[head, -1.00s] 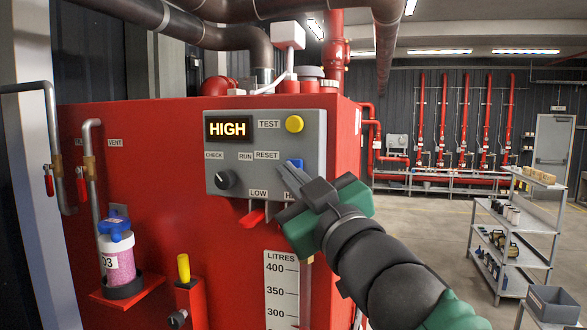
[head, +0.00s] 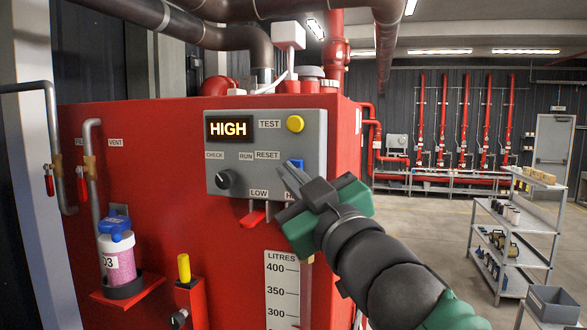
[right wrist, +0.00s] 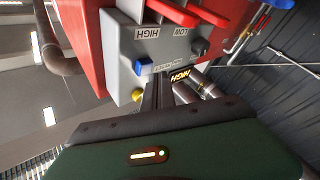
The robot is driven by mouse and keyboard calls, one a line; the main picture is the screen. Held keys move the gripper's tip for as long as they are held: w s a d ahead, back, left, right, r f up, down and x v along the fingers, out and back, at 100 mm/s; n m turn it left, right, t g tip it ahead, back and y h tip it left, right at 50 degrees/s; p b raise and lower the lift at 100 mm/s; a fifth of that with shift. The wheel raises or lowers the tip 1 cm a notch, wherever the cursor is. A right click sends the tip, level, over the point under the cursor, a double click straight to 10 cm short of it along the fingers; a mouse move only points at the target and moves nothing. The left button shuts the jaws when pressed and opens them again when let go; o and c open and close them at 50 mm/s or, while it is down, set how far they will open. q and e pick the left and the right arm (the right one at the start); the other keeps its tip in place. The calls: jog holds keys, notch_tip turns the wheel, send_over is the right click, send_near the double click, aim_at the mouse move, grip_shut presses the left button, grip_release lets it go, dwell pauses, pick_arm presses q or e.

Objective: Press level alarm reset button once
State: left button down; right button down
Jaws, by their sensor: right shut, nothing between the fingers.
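The grey alarm panel (head: 225,150) is on the front of a red tank. Its display (head: 228,129) is lit and reads HIGH. The blue button (head: 296,163) sits right of the RESET label, partly hidden by my right gripper. My right gripper (head: 286,172) is shut and empty, its tips just in front of and beside the blue button; I cannot tell if they touch it. The right wrist view shows the panel upside down, with the blue button (right wrist: 143,66) left of the fingers (right wrist: 160,90). My left gripper is not in view.
A yellow TEST button (head: 295,124) is above the blue one. A dark selector knob (head: 223,180) is at the panel's lower left. Red levers (head: 252,218) hang below the panel. A shelf cart (head: 512,235) stands at the right on open floor.

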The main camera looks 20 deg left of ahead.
jog(key=shift+w+r+p, duration=0.15)
jog(key=shift+w+p, duration=0.1)
jog(key=shift+p, duration=0.1)
jog(key=shift+w+d, duration=0.1)
jog(key=shift+w+p, duration=0.45)
jog(key=shift+w, duration=0.15)
dwell(0.8)
jog(key=shift+s, duration=0.1)
jog(key=shift+s+f+b, duration=0.2)
jog(key=shift+s+b, duration=0.3)
jog(key=shift+s, duration=0.1)
jog(key=shift+s+r, duration=0.1)
jog(key=shift+s, duration=0.15)
